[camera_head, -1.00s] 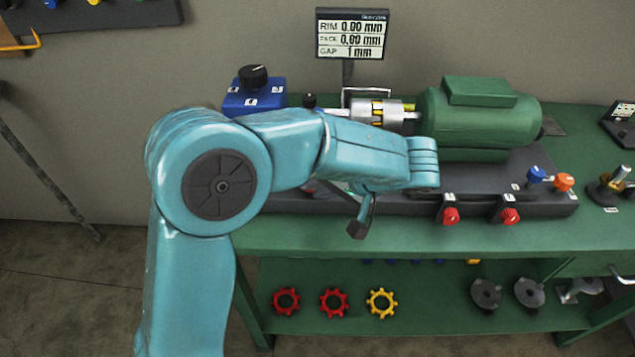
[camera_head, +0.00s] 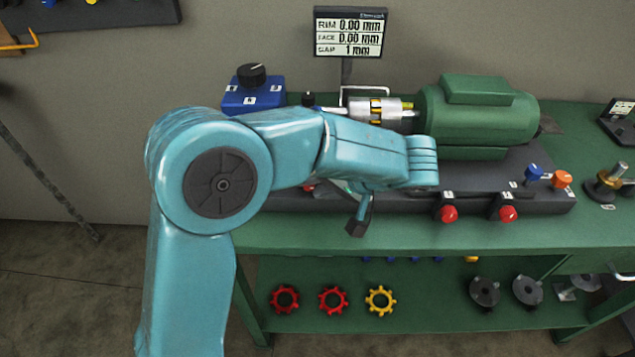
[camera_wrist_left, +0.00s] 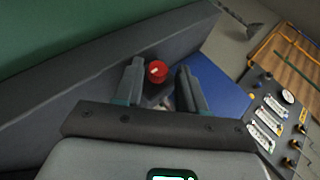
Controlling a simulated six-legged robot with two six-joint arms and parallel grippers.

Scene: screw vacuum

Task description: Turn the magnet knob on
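A blue block (camera_head: 253,97) with a large black knob (camera_head: 251,76) on top stands at the back left of the bench. Its labels are too small to read, so I cannot confirm it is the magnet knob. My left gripper (camera_head: 357,228) hangs in front of the dark base plate, mostly hidden behind my arm. In the left wrist view the fingers (camera_wrist_left: 159,66) are apart, and a red knob (camera_wrist_left: 157,72) shows between and beyond them; I cannot tell whether they touch it. Two red knobs (camera_head: 448,213) (camera_head: 508,214) are on the plate's front. My right gripper is out of view.
A green motor (camera_head: 480,120) with a silver coupling (camera_head: 376,110) sits on the dark base plate (camera_head: 400,204). A display (camera_head: 349,34) stands behind. Blue and orange knobs (camera_head: 534,173) (camera_head: 562,179) are at the right. The lower shelf (camera_head: 420,318) holds red and yellow star rings.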

